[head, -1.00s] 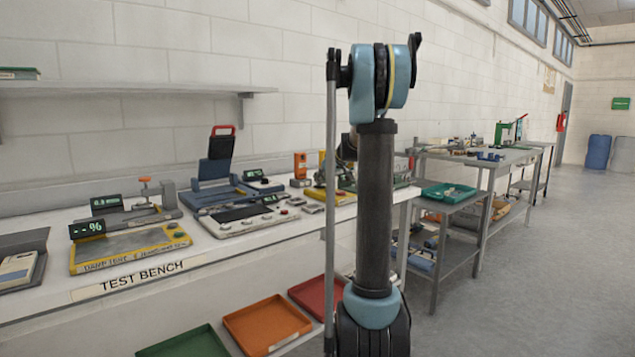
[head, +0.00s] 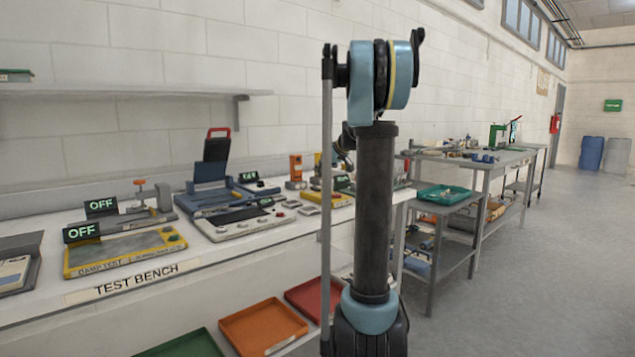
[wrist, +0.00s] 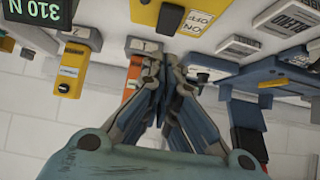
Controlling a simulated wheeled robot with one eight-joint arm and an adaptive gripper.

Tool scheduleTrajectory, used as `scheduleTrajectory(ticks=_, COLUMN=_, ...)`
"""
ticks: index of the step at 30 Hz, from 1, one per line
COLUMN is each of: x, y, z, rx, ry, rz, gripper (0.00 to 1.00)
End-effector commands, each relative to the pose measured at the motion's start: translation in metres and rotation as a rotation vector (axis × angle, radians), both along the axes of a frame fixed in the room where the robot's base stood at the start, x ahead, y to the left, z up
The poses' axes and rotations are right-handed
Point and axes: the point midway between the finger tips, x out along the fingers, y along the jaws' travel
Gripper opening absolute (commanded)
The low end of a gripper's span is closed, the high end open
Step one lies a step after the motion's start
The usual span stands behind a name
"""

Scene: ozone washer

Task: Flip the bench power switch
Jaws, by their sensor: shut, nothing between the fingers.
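In the wrist view, a yellow box (wrist: 205,18) with an ON/OFF label and a dark switch lies at the top, just beyond my gripper. My gripper (wrist: 162,65) is shut and empty, its fingertips close together below the dark switch in the picture. I cannot tell whether they touch it.
Blue fixtures (wrist: 265,80) stand right of the gripper. In the head view, an orange tray (head: 263,325) lies below the bench. The floor at right is clear.

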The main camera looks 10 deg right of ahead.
Motion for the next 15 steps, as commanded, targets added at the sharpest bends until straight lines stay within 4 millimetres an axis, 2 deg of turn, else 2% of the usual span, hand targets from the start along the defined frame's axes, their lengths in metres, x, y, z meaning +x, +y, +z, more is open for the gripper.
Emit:
scheduleTrajectory(ticks=9, x=-0.041, y=-0.023, z=0.035, rx=0.001, ry=0.001, rz=0.000, gripper=0.00)
scheduleTrajectory(ticks=15, x=-0.055, y=-0.031, z=0.048, rx=0.002, ry=0.000, rz=0.000, gripper=0.00)
